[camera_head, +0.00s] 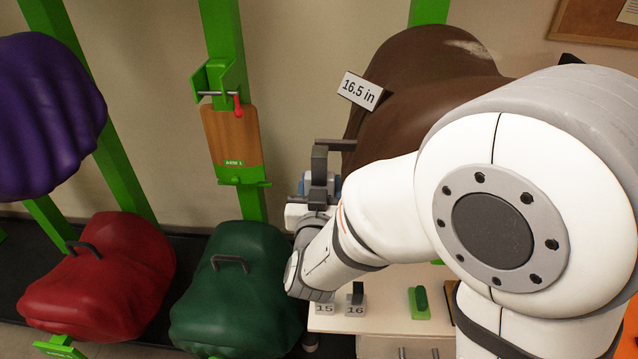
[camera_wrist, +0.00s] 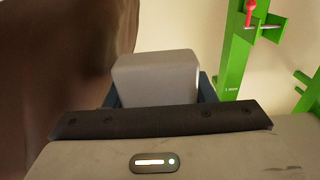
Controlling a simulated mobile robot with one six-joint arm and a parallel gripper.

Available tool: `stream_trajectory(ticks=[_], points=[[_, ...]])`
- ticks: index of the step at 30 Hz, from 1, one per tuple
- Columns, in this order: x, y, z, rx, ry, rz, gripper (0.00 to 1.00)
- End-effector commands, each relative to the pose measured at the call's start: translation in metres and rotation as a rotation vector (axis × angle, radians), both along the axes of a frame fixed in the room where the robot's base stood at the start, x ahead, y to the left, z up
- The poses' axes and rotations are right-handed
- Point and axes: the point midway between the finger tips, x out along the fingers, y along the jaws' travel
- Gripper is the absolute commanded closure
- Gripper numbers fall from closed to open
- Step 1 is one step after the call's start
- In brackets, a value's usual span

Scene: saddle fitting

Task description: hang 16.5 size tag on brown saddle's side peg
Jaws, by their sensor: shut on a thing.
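The brown saddle (camera_head: 415,75) is at the upper right in the head view, partly behind my arm. A white plate reading "16.5 in" (camera_head: 360,91) shows tilted at its upper left side, above and apart from my gripper. My gripper (camera_head: 320,165) is close to the saddle's lower left side. The brown saddle also fills the left of the wrist view (camera_wrist: 50,60). I cannot make out the side peg.
Below stands a pale bench with tags "15" (camera_head: 324,309) and "16" (camera_head: 355,309). Green (camera_head: 235,290), red (camera_head: 110,270) and purple (camera_head: 45,115) saddles are to the left. A green post carries a wooden board (camera_head: 231,135) and a red-knobbed latch (camera_head: 238,106).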

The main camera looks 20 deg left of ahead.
Motion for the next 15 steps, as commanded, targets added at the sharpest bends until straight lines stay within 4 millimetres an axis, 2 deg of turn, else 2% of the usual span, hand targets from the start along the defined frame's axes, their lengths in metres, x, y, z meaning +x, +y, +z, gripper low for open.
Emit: stream_trajectory(ticks=[15], points=[[0.041, 0.01, 0.001, -0.001, 0.0, 0.001, 0.75]])
